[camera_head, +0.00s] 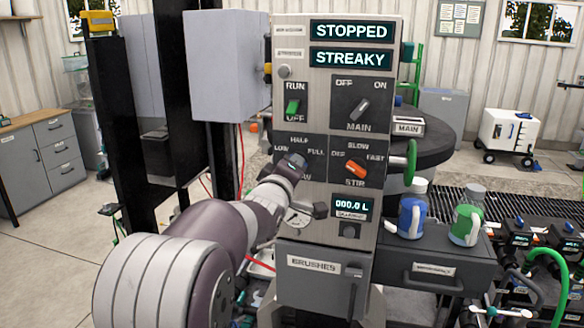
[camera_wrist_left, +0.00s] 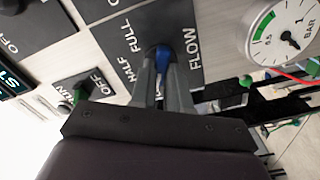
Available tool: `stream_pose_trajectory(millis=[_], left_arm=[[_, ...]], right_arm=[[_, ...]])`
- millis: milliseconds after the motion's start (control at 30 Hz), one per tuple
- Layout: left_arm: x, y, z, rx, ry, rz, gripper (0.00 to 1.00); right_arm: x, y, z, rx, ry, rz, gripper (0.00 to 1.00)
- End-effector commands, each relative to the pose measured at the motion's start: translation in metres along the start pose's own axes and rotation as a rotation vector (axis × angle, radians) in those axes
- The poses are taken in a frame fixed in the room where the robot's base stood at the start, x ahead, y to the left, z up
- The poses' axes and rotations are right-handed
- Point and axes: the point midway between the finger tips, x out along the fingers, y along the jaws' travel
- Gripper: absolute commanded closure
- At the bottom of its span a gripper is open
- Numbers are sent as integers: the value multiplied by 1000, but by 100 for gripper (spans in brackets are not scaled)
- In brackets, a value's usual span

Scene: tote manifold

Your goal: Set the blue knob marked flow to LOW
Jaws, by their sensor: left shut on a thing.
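The blue flow knob (camera_wrist_left: 164,56) is on a dark plate marked FLOW, with HALF and FULL readable in the left wrist view. The LOW mark is seen at the left of the plate in the head view, HALF at the top and FULL at the right. My left gripper (camera_head: 291,162) reaches the plate from the lower left. In the left wrist view its two fingers (camera_wrist_left: 163,75) are shut on the knob, one on each side. The fingers hide part of the knob, so I cannot tell which mark it points to. My right gripper is not in view.
The panel (camera_head: 283,123) also carries a green RUN/OFF switch (camera_head: 293,106), a grey MAIN knob (camera_head: 360,107) and an orange STIR knob (camera_head: 356,169). Displays read STOPPED and STREAKY. A pressure gauge (camera_wrist_left: 281,28) is near the flow plate. Blue and green jugs stand at the right.

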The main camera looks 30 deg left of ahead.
Motion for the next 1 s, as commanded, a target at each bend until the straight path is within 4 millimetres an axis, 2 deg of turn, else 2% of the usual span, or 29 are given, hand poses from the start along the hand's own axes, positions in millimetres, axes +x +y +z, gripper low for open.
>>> stream_pose_trajectory(millis=[67,100,167,433,567,667,900,1000], left_arm=[[0,-6,4,-2,-8,-12,100],[0,-5,4,-2,-8,-12,74],[0,-5,3,-2,-7,-10,58],[0,-2,1,-1,-3,-4,58],[-11,-3,2,-1,-1,-2,58],[-32,-4,3,0,0,0,58],[-98,-3,3,1,-2,-3,58],[-114,-2,3,1,-4,-6,58]], right_arm=[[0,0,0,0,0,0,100],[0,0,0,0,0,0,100],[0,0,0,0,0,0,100],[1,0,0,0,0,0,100],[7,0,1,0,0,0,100],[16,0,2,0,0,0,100],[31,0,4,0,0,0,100],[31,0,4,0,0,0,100]])
